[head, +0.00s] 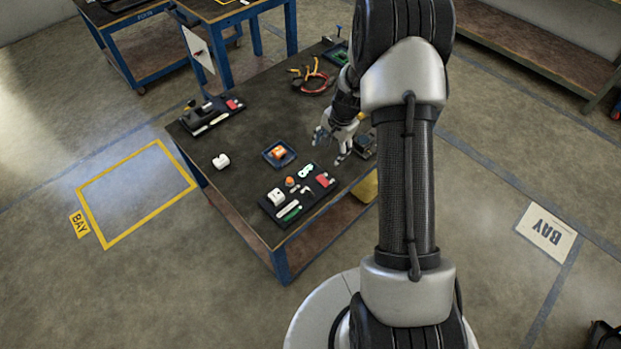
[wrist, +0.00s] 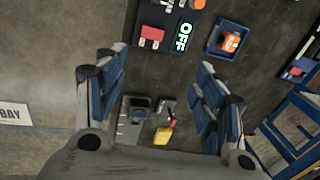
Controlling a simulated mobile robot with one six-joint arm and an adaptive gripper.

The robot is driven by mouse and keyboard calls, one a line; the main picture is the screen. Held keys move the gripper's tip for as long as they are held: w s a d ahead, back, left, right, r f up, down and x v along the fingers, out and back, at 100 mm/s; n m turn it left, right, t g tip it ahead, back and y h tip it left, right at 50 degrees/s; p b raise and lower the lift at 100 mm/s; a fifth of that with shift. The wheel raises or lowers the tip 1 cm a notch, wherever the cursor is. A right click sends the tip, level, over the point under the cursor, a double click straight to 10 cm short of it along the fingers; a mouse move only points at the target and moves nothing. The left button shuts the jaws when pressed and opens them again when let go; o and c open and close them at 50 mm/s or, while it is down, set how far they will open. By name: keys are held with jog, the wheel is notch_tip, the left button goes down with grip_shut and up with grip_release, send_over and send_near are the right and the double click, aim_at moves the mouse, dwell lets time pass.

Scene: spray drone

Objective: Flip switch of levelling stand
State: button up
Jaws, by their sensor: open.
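No part is labelled as the levelling stand, and I cannot tell for sure which it is. A small dark stand-like unit with a blue block (head: 364,146) sits at the table's right edge, close beside my gripper (head: 341,147). In the wrist view this unit (wrist: 134,124) shows between my fingers, with a grey plate beside the block. A small dark part (wrist: 167,103) and a red and yellow item (wrist: 163,134) lie right of it. My gripper (wrist: 160,70) is open and empty, its fingers apart over the table. I cannot make out the switch.
The dark table (head: 235,135) holds a black tray (head: 268,207) of small parts, one marked OFF, a blue square holder with an orange piece (head: 279,152), a white block (head: 221,161) and another tray (head: 211,118). Coloured cables (head: 313,79) lie farther back.

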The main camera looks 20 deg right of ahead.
send_near(321, 182)
jog(key=shift+m, duration=0.3)
jog(key=b+x, duration=0.5)
jog(key=x, duration=0.2)
jog(key=shift+w+a+f, duration=0.1)
jog(key=shift+f, duration=0.25)
jog(key=shift+c, duration=0.3)
jog(key=c, duration=1)
